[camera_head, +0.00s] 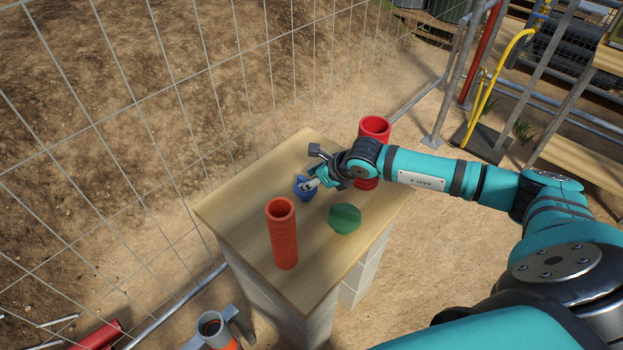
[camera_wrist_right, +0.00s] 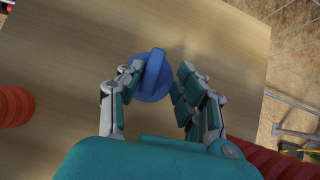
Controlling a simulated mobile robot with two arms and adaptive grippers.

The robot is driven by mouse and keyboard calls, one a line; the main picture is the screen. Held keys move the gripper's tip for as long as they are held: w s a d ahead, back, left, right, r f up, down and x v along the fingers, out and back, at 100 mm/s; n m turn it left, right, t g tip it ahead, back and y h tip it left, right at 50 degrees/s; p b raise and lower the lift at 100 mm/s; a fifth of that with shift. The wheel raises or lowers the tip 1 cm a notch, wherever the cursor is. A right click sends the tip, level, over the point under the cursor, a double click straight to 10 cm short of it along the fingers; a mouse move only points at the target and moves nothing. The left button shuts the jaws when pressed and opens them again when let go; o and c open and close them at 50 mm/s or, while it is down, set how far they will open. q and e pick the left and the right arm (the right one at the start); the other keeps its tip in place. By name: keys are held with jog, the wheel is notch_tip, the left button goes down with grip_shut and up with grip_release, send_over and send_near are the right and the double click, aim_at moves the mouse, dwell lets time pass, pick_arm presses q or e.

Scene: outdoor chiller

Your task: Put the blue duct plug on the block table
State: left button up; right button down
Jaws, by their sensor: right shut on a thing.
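The blue duct plug (camera_head: 303,189) is a round blue piece at the block table's wooden top (camera_head: 308,148). In the right wrist view the plug (camera_wrist_right: 151,72) shows a raised grip bar across a round disc. My right gripper (camera_head: 315,183) is shut on the plug, with a finger on each side of it in the wrist view (camera_wrist_right: 158,78). The plug is low over or on the wood; I cannot tell whether it touches. My left gripper is not in view.
An orange-red ribbed pipe (camera_head: 283,235) stands near the left edge, a red one (camera_head: 375,127) stands behind my right wrist. A green plug (camera_head: 345,219) lies at the right. A wire mesh fence (camera_head: 150,110) runs behind the table.

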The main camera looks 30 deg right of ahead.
jog(key=c, duration=1.3)
grip_release()
jog(key=shift+f, duration=0.1)
jog(key=o, duration=0.4)
jog(key=shift+o, duration=0.2)
jog(key=shift+r, duration=0.25)
jog(key=v, duration=1.2)
jog(key=shift+b, duration=0.4)
jog(key=shift+s+f, duration=0.1)
jog(key=shift+f, duration=0.05)
